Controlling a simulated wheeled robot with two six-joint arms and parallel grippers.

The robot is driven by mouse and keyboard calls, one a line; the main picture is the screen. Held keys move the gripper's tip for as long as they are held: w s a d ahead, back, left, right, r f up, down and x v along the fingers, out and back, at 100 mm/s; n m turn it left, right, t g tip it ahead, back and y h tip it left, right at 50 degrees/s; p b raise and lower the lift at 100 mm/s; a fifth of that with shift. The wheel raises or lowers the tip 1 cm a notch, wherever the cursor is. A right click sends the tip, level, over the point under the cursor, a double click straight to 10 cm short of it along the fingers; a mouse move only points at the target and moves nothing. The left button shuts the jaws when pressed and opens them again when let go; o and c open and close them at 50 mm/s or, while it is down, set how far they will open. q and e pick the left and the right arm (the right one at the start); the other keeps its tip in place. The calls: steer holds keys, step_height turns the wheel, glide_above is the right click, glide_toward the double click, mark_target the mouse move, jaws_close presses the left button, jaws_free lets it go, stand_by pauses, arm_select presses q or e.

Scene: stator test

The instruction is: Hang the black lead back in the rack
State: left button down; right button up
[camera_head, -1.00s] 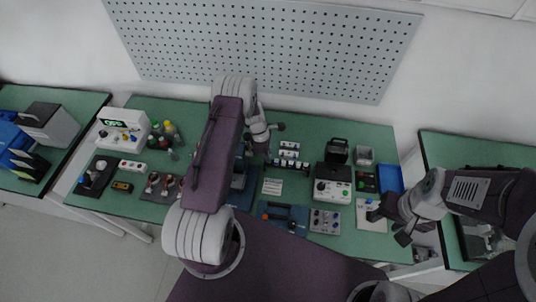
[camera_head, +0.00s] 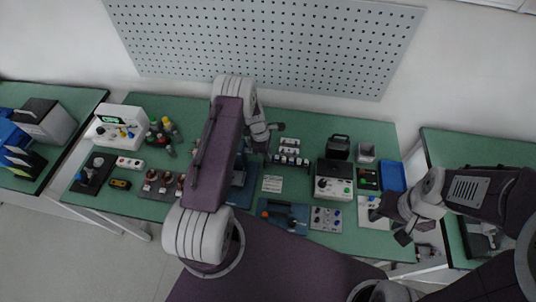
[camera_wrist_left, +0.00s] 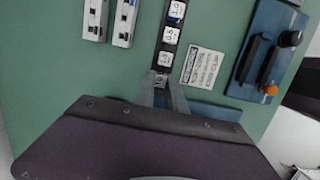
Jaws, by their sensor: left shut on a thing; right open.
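My left gripper (camera_wrist_left: 161,92) is shut in the left wrist view, its fingertips together on a small dark thing, which I take for the black lead; its shape is mostly hidden. In the head view this gripper (camera_head: 274,128) is over the back middle of the bench. A black strip with white number labels (camera_wrist_left: 168,36), perhaps the rack, runs away from the fingertips in the wrist view. It also shows in the head view (camera_head: 287,160). I cannot tell whether the held thing touches it. My right gripper (camera_head: 388,224) is open and empty at the bench's front right.
A white label card (camera_wrist_left: 203,67) lies beside the strip, with a blue unit (camera_wrist_left: 262,50) beyond it. Two pale blocks (camera_wrist_left: 124,22) stand on the other side. A black-and-white meter (camera_head: 333,183) and a blue tray (camera_head: 392,176) are to the right. Several bottles (camera_head: 165,130) stand left.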

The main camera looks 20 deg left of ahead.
arm_select(q)
steer(key=c, duration=1.3)
jaws_free()
steer(key=shift+r, duration=0.15)
steer(key=shift+r, duration=0.3)
step_height(320, 180, up, 3)
steer(key=shift+w+r+b, duration=0.1)
steer(key=shift+b, duration=0.8)
steer(key=d+r+b, duration=0.1)
steer(key=d+r, duration=0.2)
steer(key=d, duration=0.3)
steer(key=s+d+r+b, duration=0.1)
steer(key=d+r, duration=0.3)
steer(key=d, duration=0.1)
steer(key=shift+d, duration=0.35)
steer(key=shift+s+f, duration=0.1)
